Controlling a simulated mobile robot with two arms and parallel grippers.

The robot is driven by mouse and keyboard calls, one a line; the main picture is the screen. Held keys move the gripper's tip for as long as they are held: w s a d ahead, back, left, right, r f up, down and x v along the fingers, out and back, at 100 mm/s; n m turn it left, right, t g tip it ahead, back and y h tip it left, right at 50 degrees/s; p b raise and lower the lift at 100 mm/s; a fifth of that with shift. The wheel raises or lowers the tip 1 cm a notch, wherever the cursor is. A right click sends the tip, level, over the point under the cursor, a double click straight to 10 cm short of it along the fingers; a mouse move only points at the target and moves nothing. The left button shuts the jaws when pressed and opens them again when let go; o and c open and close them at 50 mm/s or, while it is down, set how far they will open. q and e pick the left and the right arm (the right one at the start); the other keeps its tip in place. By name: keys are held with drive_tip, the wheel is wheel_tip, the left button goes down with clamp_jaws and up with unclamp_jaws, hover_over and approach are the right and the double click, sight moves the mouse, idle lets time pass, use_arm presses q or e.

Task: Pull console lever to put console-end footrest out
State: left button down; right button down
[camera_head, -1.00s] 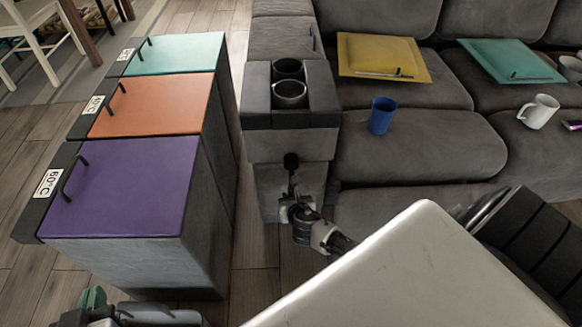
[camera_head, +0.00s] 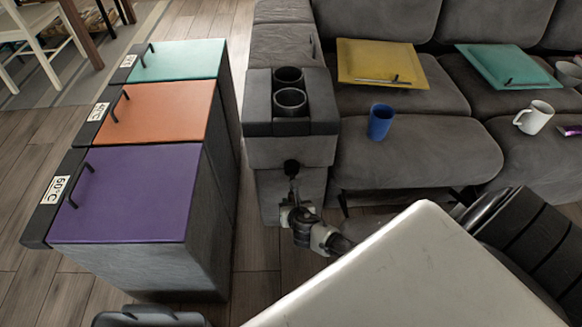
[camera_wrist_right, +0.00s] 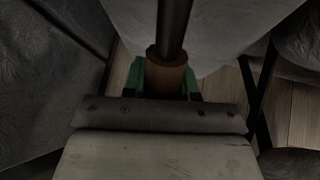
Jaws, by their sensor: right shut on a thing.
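The grey console (camera_head: 290,150) with two cup holders stands at the left end of the sofa. Its lever has a black knob (camera_head: 292,167) at the console's front. My right gripper (camera_head: 291,192) is at the lever, below the knob. In the right wrist view, its green fingers (camera_wrist_right: 166,80) are shut on the dark lever rod (camera_wrist_right: 174,25) at a brown collar. Beside the console, the grey cushion section (camera_head: 415,150) stands out in front of the seat, with dark struts (camera_head: 455,192) and open floor under it. My left gripper's fingers are out of view.
A blue mug (camera_head: 380,122) stands on the console-end cushion; a white mug (camera_head: 534,118) is farther right. Yellow (camera_head: 352,62) and teal (camera_head: 490,58) flat panels lie on the seats. Purple (camera_head: 130,190), orange (camera_head: 160,110) and teal-lidded (camera_head: 178,60) bins stand left, across a narrow floor gap.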

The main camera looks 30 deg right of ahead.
drive_tip(key=shift+a, duration=0.25)
